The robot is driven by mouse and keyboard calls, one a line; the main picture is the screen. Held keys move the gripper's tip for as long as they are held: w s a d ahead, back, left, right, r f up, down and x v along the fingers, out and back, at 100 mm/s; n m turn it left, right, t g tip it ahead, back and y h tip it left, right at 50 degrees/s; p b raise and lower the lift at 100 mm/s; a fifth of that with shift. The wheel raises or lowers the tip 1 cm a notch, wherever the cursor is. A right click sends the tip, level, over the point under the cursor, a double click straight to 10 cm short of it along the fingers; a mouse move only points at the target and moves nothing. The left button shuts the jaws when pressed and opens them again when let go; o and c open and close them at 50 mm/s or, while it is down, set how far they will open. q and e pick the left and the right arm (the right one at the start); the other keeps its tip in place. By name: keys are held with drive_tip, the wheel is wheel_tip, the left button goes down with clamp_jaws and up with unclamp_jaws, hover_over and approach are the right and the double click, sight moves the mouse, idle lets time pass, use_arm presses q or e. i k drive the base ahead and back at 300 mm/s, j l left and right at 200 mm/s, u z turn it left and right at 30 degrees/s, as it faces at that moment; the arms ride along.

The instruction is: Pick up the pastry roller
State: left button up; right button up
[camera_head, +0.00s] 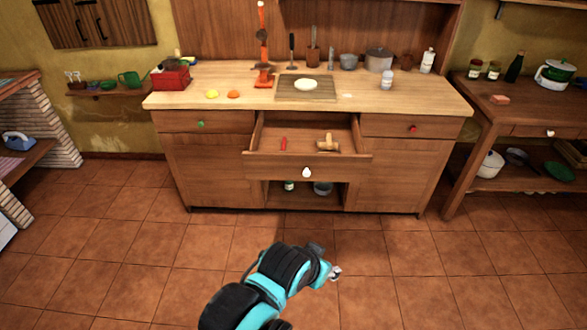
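A small wooden tool with a light roller-like head (326,143), which looks like the pastry roller, lies in the open middle drawer (307,173) of the wooden counter. One arm comes in from the bottom, left of centre, and I take it as my left. Its gripper (335,272) is low over the tiled floor, in front of the counter and well apart from the drawer. Its fingers are too small and too hidden to tell whether they are open. My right gripper is not in view.
A small red item (283,144) lies in the drawer left of the wooden tool. A board (325,97) with a pale round of dough (306,85) is on the counter above. A side table (465,150) stands at the right. The floor before the counter is clear.

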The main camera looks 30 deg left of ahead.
sight(329, 141)
drive_tip(key=u, duration=0.55)
drive_tip(key=i+l+u, duration=0.15)
drive_tip(key=i+u, duration=0.2)
drive_tip(key=i+l+u, duration=0.2)
drive_tip(key=u, duration=0.15)
drive_tip(key=i+l+u, duration=0.3)
drive_tip(key=i+l, duration=0.25)
drive_tip(key=i+l+u, duration=0.1)
drive_tip(key=l, duration=0.35)
drive_tip(key=i+l, duration=0.35)
drive_tip(key=i+l+u, duration=0.1)
drive_tip(key=l, duration=0.25)
drive_tip(key=i+l, duration=0.3)
drive_tip(key=l+u, duration=0.05)
drive_tip(key=l, duration=0.05)
